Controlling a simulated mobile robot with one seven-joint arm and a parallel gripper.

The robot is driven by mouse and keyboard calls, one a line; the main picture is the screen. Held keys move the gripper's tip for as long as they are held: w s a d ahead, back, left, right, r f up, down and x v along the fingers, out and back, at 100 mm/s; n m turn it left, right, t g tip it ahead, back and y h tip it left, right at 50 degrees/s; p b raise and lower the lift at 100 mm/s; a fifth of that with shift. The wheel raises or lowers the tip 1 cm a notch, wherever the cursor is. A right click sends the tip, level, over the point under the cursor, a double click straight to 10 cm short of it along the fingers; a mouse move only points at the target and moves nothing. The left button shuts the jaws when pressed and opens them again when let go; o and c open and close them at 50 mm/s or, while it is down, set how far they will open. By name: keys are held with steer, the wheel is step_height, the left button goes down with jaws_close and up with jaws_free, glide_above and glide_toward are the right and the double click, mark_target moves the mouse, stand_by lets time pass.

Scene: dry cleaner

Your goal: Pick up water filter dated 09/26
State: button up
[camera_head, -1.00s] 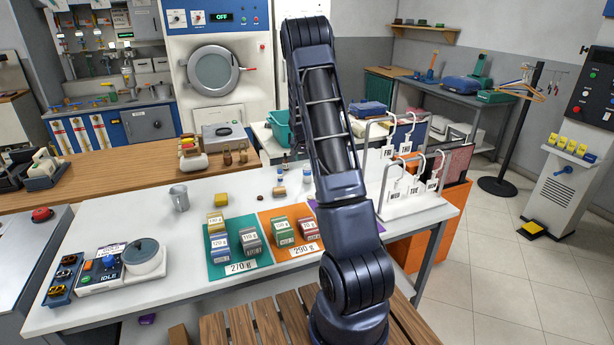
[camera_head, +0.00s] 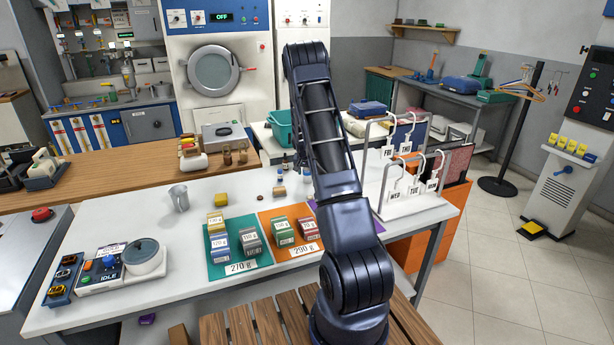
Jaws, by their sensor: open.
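No water filter with a readable 09/26 date can be made out in this view. Small white-and-blue containers (camera_head: 280,191) stand on the white table left of my arm, but their labels are too small to read. White upright panels with orange parts (camera_head: 84,133) stand under the sink counter at the far left; I cannot tell what they are. My arm rises in the middle of the view, and my gripper is not visible.
The white table (camera_head: 130,215) holds a green mat (camera_head: 212,272) and an orange mat (camera_head: 268,230) with labelled blocks, a metal mug (camera_head: 179,198), a scale-like device (camera_head: 143,257) and a white hanger rack (camera_head: 415,205). A wooden counter (camera_head: 110,180) lies behind.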

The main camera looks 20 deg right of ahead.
steer(key=shift+w+f, duration=0.1)
steer(key=shift+f, duration=0.15)
steer(key=c, duration=1.1)
steer(key=shift+r, duration=0.15)
